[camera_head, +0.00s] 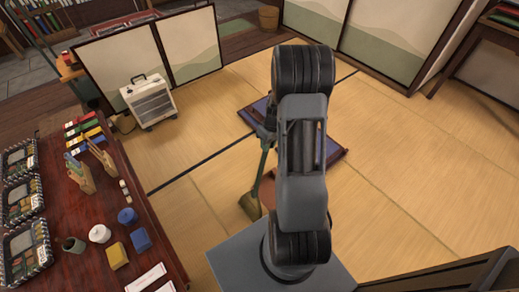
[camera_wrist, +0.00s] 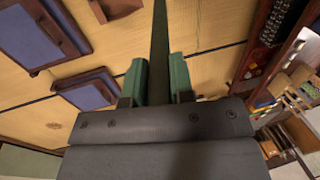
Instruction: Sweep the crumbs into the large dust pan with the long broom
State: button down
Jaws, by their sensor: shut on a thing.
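My gripper (camera_wrist: 158,82) is shut on the long green broom (camera_wrist: 160,35), whose handle runs between its two green fingers in the wrist view. In the head view the broom (camera_head: 262,165) slants down beside my arm, and its olive broom head (camera_head: 249,207) is low over or on the tatami; I cannot tell if it touches. A reddish-brown thing (camera_head: 267,190) shows just right of the broom head, partly hidden by my arm. It may be the dust pan, but I cannot tell. I cannot make out crumbs for certain.
A dark red table (camera_head: 60,150) with lunch boxes and small pots stands at the left. A blue-purple cushion with a brown edge (camera_head: 250,115) lies partly behind my arm. A white heater (camera_head: 149,101) stands near the folding screen (camera_head: 120,62). Tatami at the right (camera_head: 410,165) is clear.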

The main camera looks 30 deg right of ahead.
jog(key=w+d, duration=0.2)
jog(key=d, duration=1.3)
jog(key=a+r+p, duration=0.3)
jog(key=r+p, duration=0.1)
jog(key=r, duration=0.3)
jog(key=shift+s+a, duration=0.15)
jog(key=shift+s, duration=0.15)
dwell(0.4)
